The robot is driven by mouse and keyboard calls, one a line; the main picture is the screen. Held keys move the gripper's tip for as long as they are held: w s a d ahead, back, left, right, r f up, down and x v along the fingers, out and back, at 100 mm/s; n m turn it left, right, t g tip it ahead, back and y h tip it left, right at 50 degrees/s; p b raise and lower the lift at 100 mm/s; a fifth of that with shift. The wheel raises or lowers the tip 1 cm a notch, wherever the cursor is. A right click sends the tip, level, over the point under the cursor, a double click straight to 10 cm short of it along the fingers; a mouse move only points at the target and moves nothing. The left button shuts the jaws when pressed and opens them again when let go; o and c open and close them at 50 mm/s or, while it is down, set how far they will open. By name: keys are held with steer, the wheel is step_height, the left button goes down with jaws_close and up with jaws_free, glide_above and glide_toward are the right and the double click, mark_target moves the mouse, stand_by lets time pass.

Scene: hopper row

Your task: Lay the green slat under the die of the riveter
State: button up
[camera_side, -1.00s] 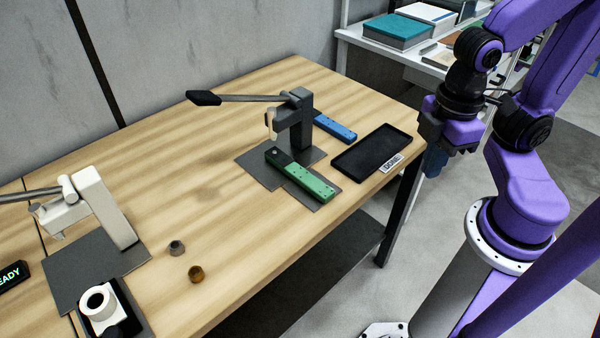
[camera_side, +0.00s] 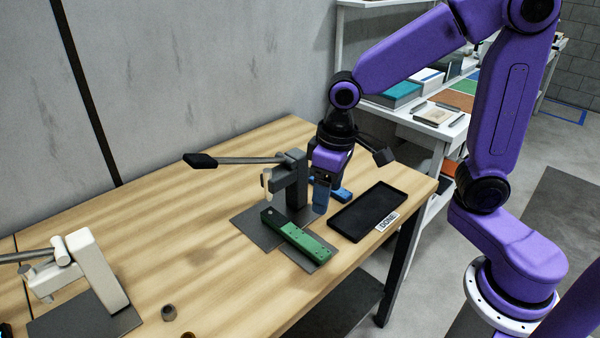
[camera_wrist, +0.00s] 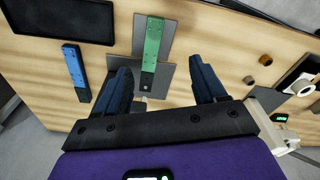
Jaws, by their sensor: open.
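The green slat (camera_side: 300,238) lies on the grey base plate of the dark riveter (camera_side: 292,180), its far end close below the riveter's hanging head. Whether that end is squarely under the die I cannot tell. In the wrist view the green slat (camera_wrist: 152,45) runs lengthwise between my spread fingers in the picture. My gripper (camera_side: 320,200) is open and empty, pointing down right of the riveter post; it also shows in the wrist view (camera_wrist: 160,68). It looks apart from the slat.
A blue slat (camera_wrist: 76,72) lies beside the plate, partly behind my gripper in the side view. A black tray (camera_side: 368,212) labelled DONE is at the table's right edge. A white press (camera_side: 90,270) and small cylinders stand left. The riveter's lever (camera_side: 235,160) sticks out left.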

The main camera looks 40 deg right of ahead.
mark_target(294, 231)
steer(key=w+f+m, duration=0.1)
steer(key=w+m, duration=0.3)
steer(key=w, duration=0.4)
steer(key=f, duration=0.5)
steer(key=w+f, duration=0.1)
steer(key=f, duration=0.5)
steer(key=w+f, duration=0.1)
steer(key=f, duration=0.5)
steer(key=shift+w+d+f, duration=0.1)
steer(key=shift+w+d, duration=0.1)
steer(key=shift+d, duration=0.15)
steer(key=c, duration=1.2)
steer(key=o, duration=1.2)
